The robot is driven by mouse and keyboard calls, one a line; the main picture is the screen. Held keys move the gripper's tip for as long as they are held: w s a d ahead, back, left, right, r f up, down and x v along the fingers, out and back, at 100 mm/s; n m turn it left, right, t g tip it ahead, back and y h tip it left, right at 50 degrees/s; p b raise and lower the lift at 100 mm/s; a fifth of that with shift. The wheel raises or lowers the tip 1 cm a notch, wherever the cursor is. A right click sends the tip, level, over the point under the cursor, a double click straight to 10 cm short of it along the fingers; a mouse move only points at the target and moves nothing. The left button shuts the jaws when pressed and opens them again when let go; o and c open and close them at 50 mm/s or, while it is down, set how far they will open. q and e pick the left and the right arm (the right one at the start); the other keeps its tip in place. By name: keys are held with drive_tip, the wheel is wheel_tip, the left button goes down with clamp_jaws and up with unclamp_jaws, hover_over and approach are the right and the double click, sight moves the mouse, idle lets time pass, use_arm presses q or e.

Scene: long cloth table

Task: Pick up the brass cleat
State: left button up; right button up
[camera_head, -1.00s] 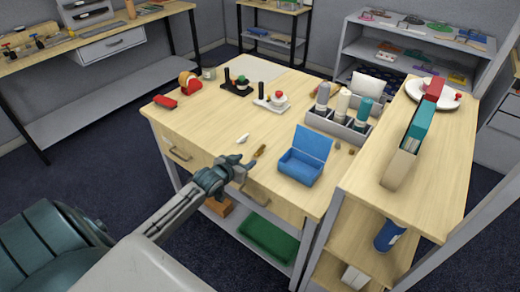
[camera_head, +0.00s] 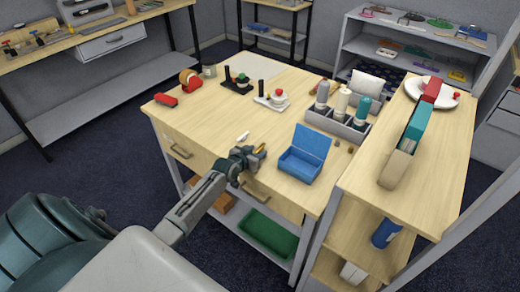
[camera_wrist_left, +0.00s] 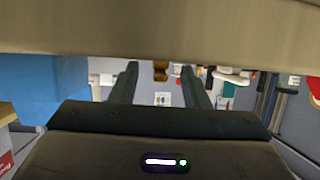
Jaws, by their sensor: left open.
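The brass cleat (camera_head: 262,148) lies on the front part of the wooden table, close to its front edge. In the head view my left gripper (camera_head: 254,155) is right at it and partly covers it. In the left wrist view the cleat (camera_wrist_left: 160,70) shows as a small brown-gold piece between the two dark fingers (camera_wrist_left: 160,85). The fingers stand apart with visible space on both sides of it. Whether anything touches it cannot be told. My right gripper is in neither view.
An open blue box (camera_head: 303,158) stands just right of the gripper; it also fills the left of the wrist view (camera_wrist_left: 40,88). A small white item (camera_head: 243,136) lies just behind the gripper. A grey bottle caddy (camera_head: 338,124) stands farther back. The table's middle is clear.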

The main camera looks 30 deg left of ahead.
use_arm(q)
clamp_jaws()
drive_tip(key=shift+r, duration=0.1)
